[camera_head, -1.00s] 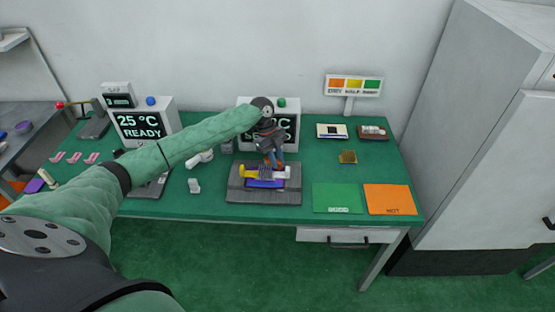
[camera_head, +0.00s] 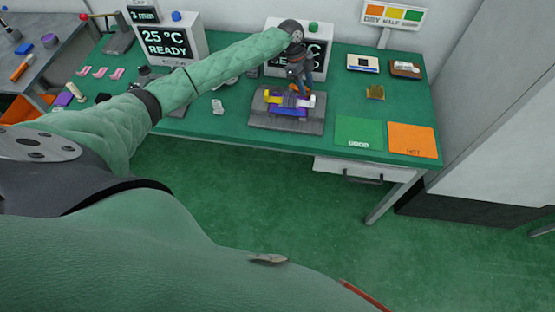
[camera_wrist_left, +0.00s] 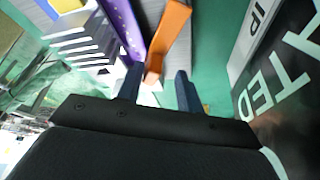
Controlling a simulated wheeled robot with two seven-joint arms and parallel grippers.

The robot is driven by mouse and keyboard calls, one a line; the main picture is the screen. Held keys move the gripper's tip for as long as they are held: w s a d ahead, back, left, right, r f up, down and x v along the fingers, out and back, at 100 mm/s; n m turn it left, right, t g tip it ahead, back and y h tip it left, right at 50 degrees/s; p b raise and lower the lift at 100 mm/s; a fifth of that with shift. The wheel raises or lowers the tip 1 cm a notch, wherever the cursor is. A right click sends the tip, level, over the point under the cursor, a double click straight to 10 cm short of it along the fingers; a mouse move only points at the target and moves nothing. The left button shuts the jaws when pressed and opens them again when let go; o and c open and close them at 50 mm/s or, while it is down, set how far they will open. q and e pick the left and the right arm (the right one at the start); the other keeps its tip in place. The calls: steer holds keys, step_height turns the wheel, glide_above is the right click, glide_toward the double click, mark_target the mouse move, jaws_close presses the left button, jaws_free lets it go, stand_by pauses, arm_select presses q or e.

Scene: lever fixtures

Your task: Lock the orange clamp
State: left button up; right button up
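The orange clamp (camera_head: 299,89) shows as a small orange piece at the back of the grey fixture (camera_head: 288,121), partly hidden by my left gripper. In the left wrist view the clamp is an orange bar (camera_wrist_left: 170,38) whose near end lies between my fingers. My left gripper (camera_head: 297,84) points down over the fixture. In the wrist view its two dark fingers (camera_wrist_left: 158,86) are apart on either side of the bar's near end. I cannot tell whether they touch it. A purple bar (camera_wrist_left: 124,28) lies left of the clamp. My right gripper is not in view.
A display reading 25 °C READY (camera_head: 172,43) stands at the back left. Another display (camera_head: 316,57) stands close behind my left gripper.

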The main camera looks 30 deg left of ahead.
arm_select(q)
steer(key=shift+w+r+n+t+p, duration=0.2)
steer(key=shift+w+n+t+p, duration=0.3)
steer(key=shift+n, duration=0.5)
steer(key=n+p, duration=0.1)
steer(key=w+n+p, duration=0.1)
steer(key=shift+n+t, duration=0.3)
steer(key=shift+t, duration=0.1)
step_height(320, 180, up, 9)
steer(key=a+n+t+y+b, duration=0.1)
steer(key=a+n+y+b, duration=0.1)
steer(key=a+n+b, duration=0.15)
steer(key=s+d+r+n+t+y+b, duration=0.1)
steer(key=s+d+r+n+t+b, duration=0.15)
steer(key=s+d, duration=0.2)
steer(key=s+d+f+n+b, duration=0.2)
steer(key=s+f, duration=0.7)
steer(key=s, duration=0.5)
steer(key=s+d+f+n+b, duration=0.3)
steer(key=s+f, duration=0.6)
steer(key=s, duration=0.4)
steer(key=shift+s+d+y+b, duration=0.3)
steer(key=shift+s+d+b, duration=0.1)
steer(key=shift+b, duration=0.45)
steer(key=shift+w+f, duration=0.1)
